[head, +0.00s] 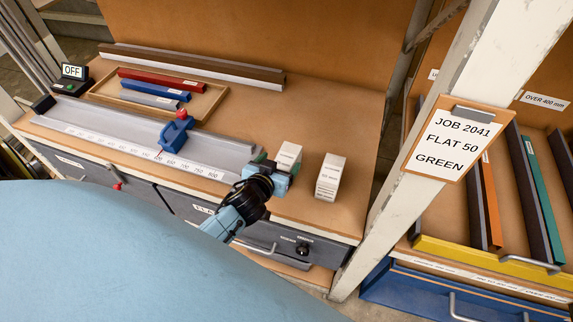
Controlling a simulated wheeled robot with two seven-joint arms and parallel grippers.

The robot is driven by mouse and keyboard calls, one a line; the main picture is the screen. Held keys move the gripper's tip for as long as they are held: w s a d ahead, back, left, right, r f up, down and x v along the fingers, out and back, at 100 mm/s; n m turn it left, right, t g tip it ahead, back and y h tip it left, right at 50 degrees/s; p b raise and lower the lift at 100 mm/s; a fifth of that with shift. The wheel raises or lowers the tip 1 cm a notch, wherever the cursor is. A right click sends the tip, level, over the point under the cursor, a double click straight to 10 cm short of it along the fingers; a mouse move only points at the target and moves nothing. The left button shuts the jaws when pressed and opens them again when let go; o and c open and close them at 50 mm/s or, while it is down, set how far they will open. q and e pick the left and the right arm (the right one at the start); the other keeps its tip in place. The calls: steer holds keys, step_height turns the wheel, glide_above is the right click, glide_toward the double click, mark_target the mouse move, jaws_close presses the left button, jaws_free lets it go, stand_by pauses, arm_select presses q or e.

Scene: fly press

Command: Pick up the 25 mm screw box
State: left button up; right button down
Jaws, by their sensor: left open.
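Two small white boxes stand at the right end of the workbench (305,208). The left box (289,154) has its lower part hidden behind my left gripper, and I cannot read its label. The right box (329,178) stands upright and apart from the gripper; its label seems to read 50 mm. My left gripper (271,168) is open, close in front of the left box; I cannot tell whether it touches the box or has it between its fingers. My right gripper is not in view.
A grey measuring rail (190,148) with a blue stop (175,135) runs along the bench front, left of the gripper. A wooden tray (208,103) holds coloured bars. A white post (480,80) with a job card (448,142) stands right. The bench behind the boxes is clear.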

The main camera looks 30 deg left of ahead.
mark_target(287, 157)
arm_select(q)
steer(key=x, duration=0.5)
steer(key=shift+d+f, duration=0.15)
steer(key=shift+d, duration=0.05)
steer(key=c, duration=1.4)
